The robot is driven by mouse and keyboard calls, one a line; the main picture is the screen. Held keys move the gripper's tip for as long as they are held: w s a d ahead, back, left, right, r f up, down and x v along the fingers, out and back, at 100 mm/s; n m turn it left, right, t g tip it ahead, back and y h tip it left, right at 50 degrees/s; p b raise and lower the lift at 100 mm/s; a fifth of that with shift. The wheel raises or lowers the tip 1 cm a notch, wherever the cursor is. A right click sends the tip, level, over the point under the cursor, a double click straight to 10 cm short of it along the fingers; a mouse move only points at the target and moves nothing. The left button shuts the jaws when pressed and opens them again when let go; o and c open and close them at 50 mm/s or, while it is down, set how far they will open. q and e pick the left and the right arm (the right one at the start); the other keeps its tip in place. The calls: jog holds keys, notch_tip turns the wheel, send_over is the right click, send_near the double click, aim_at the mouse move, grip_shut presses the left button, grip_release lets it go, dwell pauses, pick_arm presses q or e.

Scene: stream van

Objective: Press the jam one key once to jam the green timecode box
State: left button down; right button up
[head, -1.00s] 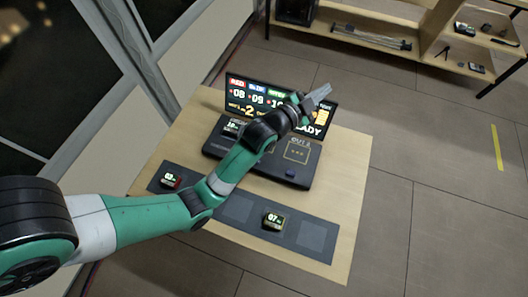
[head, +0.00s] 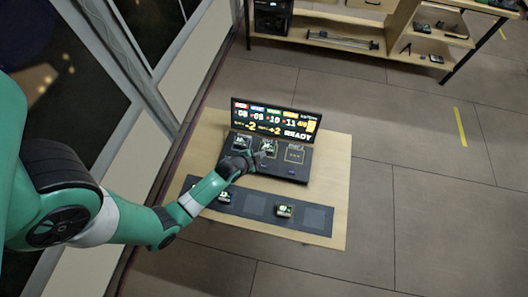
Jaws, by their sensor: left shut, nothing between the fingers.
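The black console (head: 284,166) stands on the wooden table with its screen (head: 278,121) tilted up behind it, reading READY. A timecode box (head: 242,143) sits in its left bay and one with a greenish display (head: 268,146) in its middle bay. The right bay (head: 295,155) shows dashes. A small dark-blue key (head: 291,175) is at the console's front right; key labels are too small to read. My left gripper (head: 258,156) is shut and empty, over the console in front of the middle box; I cannot tell if it touches. My right gripper is not in view.
The wooden table (head: 335,185) is bare at right. A shelf (head: 340,41) stands behind, across open floor.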

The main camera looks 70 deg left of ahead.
pick_arm(q)
jog(key=shift+f, duration=0.15)
jog(key=b, duration=0.8)
send_over(262, 167)
notch_tip(262, 167, down, 7)
jog(key=shift+s+f, duration=0.15)
jog(key=shift+f, duration=0.6)
dwell(0.8)
jog(key=shift+f+b, duration=0.4)
jog(key=shift+b, duration=0.05)
jog(key=shift+f+b, duration=0.3)
jog(key=shift+f, duration=0.1)
dwell(0.5)
jog(key=shift+r+p, duration=0.8)
jog(key=shift+p, duration=0.05)
